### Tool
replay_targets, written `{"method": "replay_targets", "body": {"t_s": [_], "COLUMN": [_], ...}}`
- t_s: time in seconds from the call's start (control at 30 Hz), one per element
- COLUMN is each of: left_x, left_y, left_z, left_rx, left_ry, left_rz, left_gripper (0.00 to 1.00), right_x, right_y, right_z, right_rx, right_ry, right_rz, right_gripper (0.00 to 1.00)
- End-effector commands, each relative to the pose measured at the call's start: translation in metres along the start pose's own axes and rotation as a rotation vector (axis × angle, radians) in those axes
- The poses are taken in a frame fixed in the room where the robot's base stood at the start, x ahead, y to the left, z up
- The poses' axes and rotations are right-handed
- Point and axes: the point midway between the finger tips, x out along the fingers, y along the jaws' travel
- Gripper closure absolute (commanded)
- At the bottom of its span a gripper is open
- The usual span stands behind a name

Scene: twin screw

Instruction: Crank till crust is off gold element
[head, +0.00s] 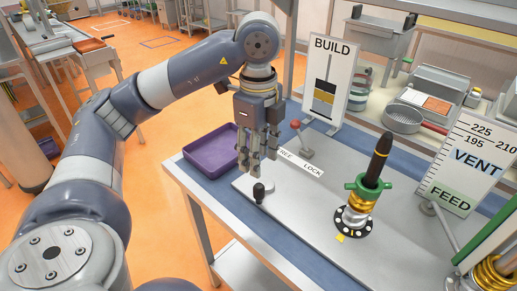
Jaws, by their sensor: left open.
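A gold ringed element (355,213) stands upright on a black round base with white marks, on the grey plate. A green collar with side lugs (369,188) sits around its top, and a dark rod (379,158) rises tilted from it. I cannot tell which part is crust. A short post with a black knob (259,191) stands near the plate's front left edge. My left gripper (258,166) is open, fingers pointing down, above and behind that knob in the picture, apparently empty. My right gripper is not in view.
A red-knobbed lever (296,125) stands behind a label reading "REE LOCK", partly hidden. A BUILD gauge (325,82) stands at the back, a VENT/FEED board (472,165) at right. A purple tray (210,150) lies left of the plate. Another gold coil (492,275) shows at lower right.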

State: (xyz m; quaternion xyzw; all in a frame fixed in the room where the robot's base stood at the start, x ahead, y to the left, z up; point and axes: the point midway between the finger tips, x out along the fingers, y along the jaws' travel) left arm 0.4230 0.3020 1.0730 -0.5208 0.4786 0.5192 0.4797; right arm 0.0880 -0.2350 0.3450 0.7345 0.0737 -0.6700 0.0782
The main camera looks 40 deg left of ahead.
Motion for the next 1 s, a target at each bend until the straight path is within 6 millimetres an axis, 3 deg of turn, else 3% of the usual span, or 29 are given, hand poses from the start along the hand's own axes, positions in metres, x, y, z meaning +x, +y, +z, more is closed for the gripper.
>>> {"method": "replay_targets", "body": {"t_s": [0.23,1.0], "left_x": [-0.0100,-0.0104], "left_y": [0.0001,0.0002], "left_z": [0.0003,0.0001], "left_rx": [-0.001,-0.001], "left_ry": [0.000,0.000], "left_rz": [0.000,0.000], "left_gripper": [0.57,0.57], "right_x": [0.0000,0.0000], "right_y": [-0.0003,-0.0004], "right_z": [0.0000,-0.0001], "right_rx": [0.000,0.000], "right_ry": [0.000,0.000], "right_rz": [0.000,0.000], "right_gripper": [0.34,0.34]}}
